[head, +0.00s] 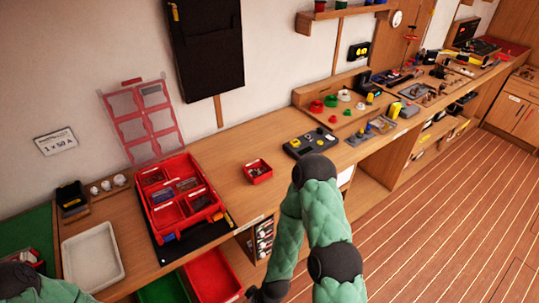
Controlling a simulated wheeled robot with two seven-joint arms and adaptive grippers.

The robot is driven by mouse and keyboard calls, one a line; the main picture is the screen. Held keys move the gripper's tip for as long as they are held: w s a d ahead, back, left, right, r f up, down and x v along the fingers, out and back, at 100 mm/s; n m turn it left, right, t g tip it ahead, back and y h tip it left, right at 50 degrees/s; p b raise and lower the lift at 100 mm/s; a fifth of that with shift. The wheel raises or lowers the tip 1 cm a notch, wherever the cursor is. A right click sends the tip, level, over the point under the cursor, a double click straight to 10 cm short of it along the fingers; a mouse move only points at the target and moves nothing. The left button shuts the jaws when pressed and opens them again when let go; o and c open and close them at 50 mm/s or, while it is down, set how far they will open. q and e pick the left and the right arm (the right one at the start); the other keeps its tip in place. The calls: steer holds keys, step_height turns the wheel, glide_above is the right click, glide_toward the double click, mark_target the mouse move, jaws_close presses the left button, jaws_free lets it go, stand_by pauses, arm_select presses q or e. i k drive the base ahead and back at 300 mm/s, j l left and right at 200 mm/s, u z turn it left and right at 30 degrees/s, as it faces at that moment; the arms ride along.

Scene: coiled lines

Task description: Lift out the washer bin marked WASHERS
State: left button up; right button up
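A red compartment case (222,208) stands open on the bench, with several small red bins holding parts. Its clear, red-ribbed lid (128,131) stands raised against the wall. A separate small red bin (267,178) with small parts in it sits on the bench right of the case. No WASHERS marking is readable, so I cannot tell which bin bears it. My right arm is bent in front of the bench; its dark end (268,292) is cut by the bottom edge, and its fingers are unclear. Part of my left arm shows at the lower left; its gripper is out of view.
A white tray (66,247) lies left of the case. A black tool tray (308,154) stands farther right. Red (200,288) and green (150,292) bins sit below the bench front. Bare bench lies around the small red bin.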

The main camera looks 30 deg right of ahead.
mark_target(258, 171)
steer(key=l+z, duration=0.1)
steer(key=z, duration=0.25)
steer(key=l+z, duration=0.15)
steer(key=z, duration=0.2)
steer(key=i+l, duration=0.1)
steer(key=l, duration=0.15)
steer(key=i+l+u, duration=0.15)
steer(key=k+l, duration=0.05)
